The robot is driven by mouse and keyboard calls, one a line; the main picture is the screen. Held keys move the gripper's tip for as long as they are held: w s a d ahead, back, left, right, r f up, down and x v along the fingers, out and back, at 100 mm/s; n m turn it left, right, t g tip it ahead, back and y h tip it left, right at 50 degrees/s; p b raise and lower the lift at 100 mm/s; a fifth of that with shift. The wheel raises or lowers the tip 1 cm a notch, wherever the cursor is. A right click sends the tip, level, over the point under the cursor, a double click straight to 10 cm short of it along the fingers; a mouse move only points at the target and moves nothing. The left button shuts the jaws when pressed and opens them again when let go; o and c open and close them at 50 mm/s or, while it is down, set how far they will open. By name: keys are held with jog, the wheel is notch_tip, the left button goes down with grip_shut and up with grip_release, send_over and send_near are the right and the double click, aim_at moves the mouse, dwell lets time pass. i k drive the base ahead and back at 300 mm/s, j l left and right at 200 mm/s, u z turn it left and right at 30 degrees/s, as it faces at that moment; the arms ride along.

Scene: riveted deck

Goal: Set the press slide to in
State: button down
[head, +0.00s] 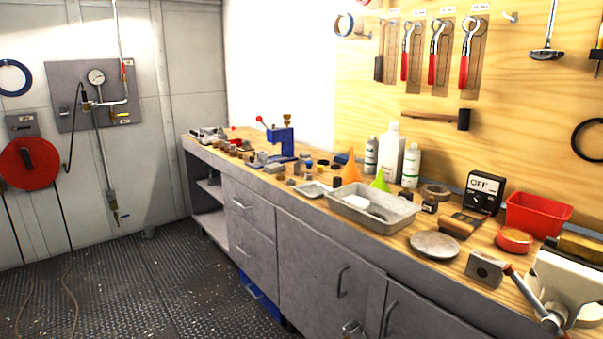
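A small blue press (281,142) stands on the far part of the workbench, near the middle of the picture. A lever with a red ball knob (259,119) reaches up and left from it, and a brass-coloured part (287,119) sits on its top. The press is small in this view, and I cannot make out its slide or tell whether it is in or out. My gripper is not in view.
The wooden workbench top (400,238) is crowded: a grey metal tray (372,222), bottles (390,150), a red bin (538,214) and a vise (570,285). Tools hang on the plywood board. The riveted floor (150,285) left of the cabinets is mostly clear.

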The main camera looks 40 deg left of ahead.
aim_at(262, 156)
jog(key=u, duration=1.9)
